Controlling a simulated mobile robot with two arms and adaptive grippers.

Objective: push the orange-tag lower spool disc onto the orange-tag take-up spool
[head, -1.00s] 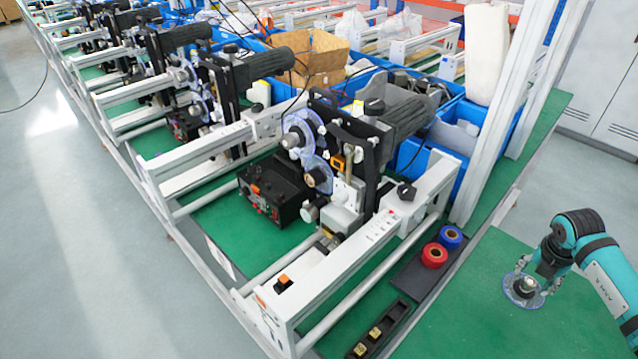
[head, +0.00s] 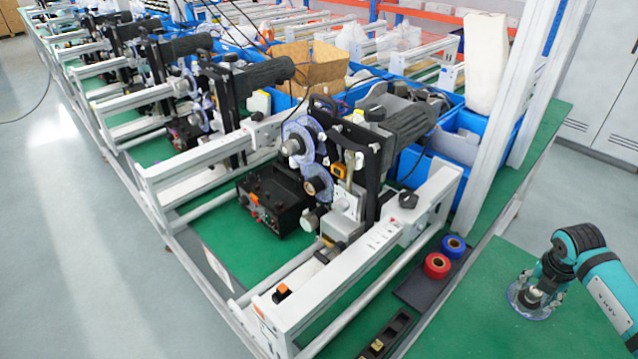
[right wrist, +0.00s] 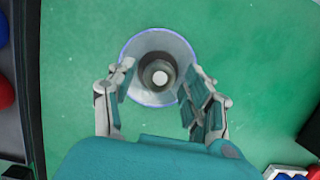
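A clear spool disc (head: 519,306) with a blue rim and dark hub lies on the green surface at the right. The right wrist view shows the disc (right wrist: 180,47) from above, with a pale-topped hub. My right gripper (head: 536,292) is over the disc. In the wrist view its fingers (right wrist: 157,92) are spread on both sides of the hub, with a gap to it. The nearest machine carries two clear discs, an upper one (head: 303,128) and a lower spool (head: 317,174) with a brown hub. An orange tag (head: 340,168) shows beside the lower spool. My left gripper is not in view.
Red (head: 437,265) and blue (head: 453,246) rolls stand on a dark mat between the machine and the disc. A black tray (head: 388,338) lies in front. White rails (head: 340,275) and an upright post (head: 487,150) border the machine. Green surface around the disc is clear.

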